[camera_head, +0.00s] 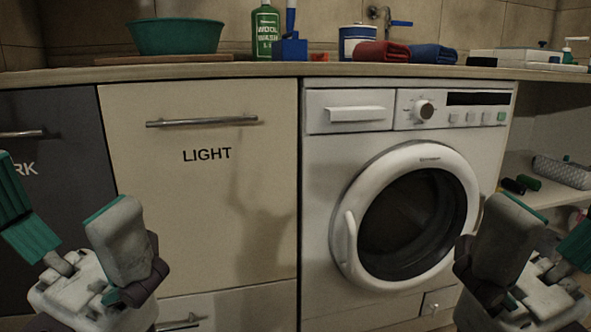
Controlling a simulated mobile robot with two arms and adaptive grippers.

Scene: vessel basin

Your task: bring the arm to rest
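My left gripper (62,200) is at the lower left, in front of the dark and cream cabinet fronts. Its two fingers are spread wide apart with nothing between them, and the left finger is cut by the picture edge. My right gripper (550,222) is at the lower right, in front of the washing machine's right side and the open shelf. Its fingers are apart and I see nothing between them; its outer finger is partly out of frame.
A washing machine (345,185) with its round door shut stands beside the cream "LIGHT" front (205,200). The countertop (270,70) holds a green basin (176,36), a green bottle (265,32), a red towel (381,53) and a blue towel (433,54). A shelf (525,168) is at right.

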